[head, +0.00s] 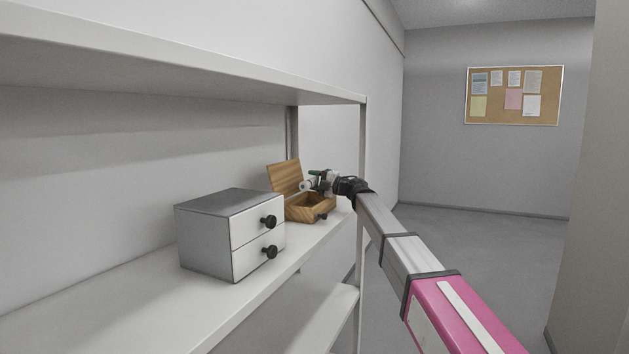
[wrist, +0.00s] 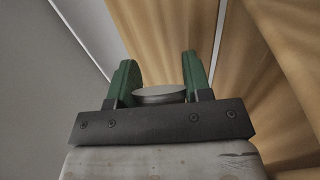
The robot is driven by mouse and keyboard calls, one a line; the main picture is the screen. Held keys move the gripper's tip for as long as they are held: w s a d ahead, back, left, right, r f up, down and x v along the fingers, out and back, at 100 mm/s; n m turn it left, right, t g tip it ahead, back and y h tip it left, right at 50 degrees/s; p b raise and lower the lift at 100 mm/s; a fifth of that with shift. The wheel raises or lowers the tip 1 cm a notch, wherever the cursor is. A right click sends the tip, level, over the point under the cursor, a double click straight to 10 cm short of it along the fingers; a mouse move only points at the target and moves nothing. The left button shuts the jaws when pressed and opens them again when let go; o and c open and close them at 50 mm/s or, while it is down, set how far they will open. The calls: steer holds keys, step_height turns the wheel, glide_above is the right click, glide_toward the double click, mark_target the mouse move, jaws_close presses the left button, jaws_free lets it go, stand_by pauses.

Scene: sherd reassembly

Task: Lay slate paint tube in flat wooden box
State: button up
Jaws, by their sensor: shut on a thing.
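My gripper (wrist: 158,85) is shut on the slate paint tube (wrist: 160,95); in the wrist view a grey rounded end of the tube shows between the green fingers. In the head view my gripper (head: 318,180) is at the flat wooden box (head: 305,208), over its opening. The box stands on the shelf with its hinged lid (head: 285,177) raised at the back. In the head view the tube is small and I cannot tell it clearly from the gripper. The inside of the box is mostly hidden.
A grey cabinet with two white drawers and black knobs (head: 230,232) stands left of the box on the shelf (head: 130,300). An upper shelf board (head: 200,75) hangs above. A shelf post (head: 362,150) rises close beside my arm. The front left of the shelf is clear.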

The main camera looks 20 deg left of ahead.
steer(key=o, duration=1)
steer(key=shift+h, duration=0.8)
steer(key=f, duration=0.2)
steer(key=s+f, duration=0.1)
steer(key=f, duration=0.2)
steer(key=shift+s+d+f, duration=0.1)
steer(key=shift+s+f, duration=0.15)
steer(key=shift+f, duration=0.05)
steer(key=shift+g, duration=0.3)
steer(key=shift+s+d+r, duration=0.1)
steer(key=shift+d, duration=0.35)
steer(key=shift+y, duration=0.3)
steer(key=d, duration=0.1)
steer(key=d+r, duration=0.1)
steer(key=d, duration=0.2)
steer(key=shift+s+r, duration=0.15)
steer(key=shift+s, duration=0.15)
steer(key=shift+w+d+r, duration=0.1)
steer(key=shift+d, duration=0.65)
steer(key=c, duration=0.5)
steer(key=o, duration=0.5)
steer(key=d, duration=0.1)
steer(key=d+r, duration=0.1)
steer(key=d, duration=0.1)
steer(key=shift+w+d+r+y, duration=0.25)
steer(key=shift+y, duration=0.15)
steer(key=shift+w+d+r, duration=0.25)
steer(key=shift+d, duration=0.2)
steer(key=shift+r, duration=0.1)
